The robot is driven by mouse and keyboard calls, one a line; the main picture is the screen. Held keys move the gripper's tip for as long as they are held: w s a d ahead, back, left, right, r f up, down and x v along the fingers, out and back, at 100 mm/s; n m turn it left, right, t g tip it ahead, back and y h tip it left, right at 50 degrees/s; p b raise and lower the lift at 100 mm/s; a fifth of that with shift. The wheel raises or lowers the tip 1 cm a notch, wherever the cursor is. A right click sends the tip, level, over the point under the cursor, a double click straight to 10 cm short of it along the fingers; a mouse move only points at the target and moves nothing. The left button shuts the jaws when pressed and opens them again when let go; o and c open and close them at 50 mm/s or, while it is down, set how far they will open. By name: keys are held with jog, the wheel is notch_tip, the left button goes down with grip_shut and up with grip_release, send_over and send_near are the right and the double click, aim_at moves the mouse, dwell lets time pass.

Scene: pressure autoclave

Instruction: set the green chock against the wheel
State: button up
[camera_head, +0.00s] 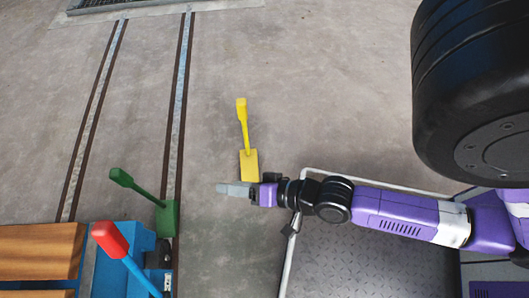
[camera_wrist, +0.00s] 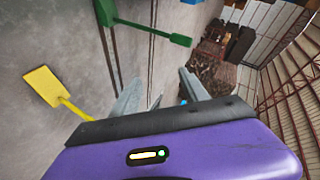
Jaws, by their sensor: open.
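The green chock (camera_head: 167,217) is a green block with a long handle that slants up and left. It is at the right-hand rail, close by the front corner of the blue cart (camera_head: 137,242). No wheel shows clearly; dark parts at the cart's corner are too small to tell. My gripper (camera_head: 222,188) is to the right of the green chock, apart from it, pointing left with nothing between its fingers. In the wrist view the open fingers (camera_wrist: 158,90) show, with the green chock (camera_wrist: 150,28) beyond them at the upper left.
A yellow chock (camera_head: 249,165) with an upright handle stands close behind my gripper. A red-tipped blue lever (camera_head: 110,238) rises from the cart, which has a wooden deck (camera_head: 40,250). Two rails (camera_head: 180,90) run to a grate at the back. Floor between is clear.

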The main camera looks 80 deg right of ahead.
jog(key=s+a+r+n+t, duration=0.1)
jog(key=s+a+r+n, duration=0.1)
jog(key=s+r+n, duration=0.6)
notch_tip(320, 180, up, 6)
jog(key=n, duration=0.4)
jog(key=shift+s+a+f+n+t+y, duration=0.15)
jog(key=shift+a+f+n+t+y, duration=0.15)
jog(key=shift+a+n+t, duration=0.1)
notch_tip(320, 180, up, 28)
jog(key=p, duration=2.8)
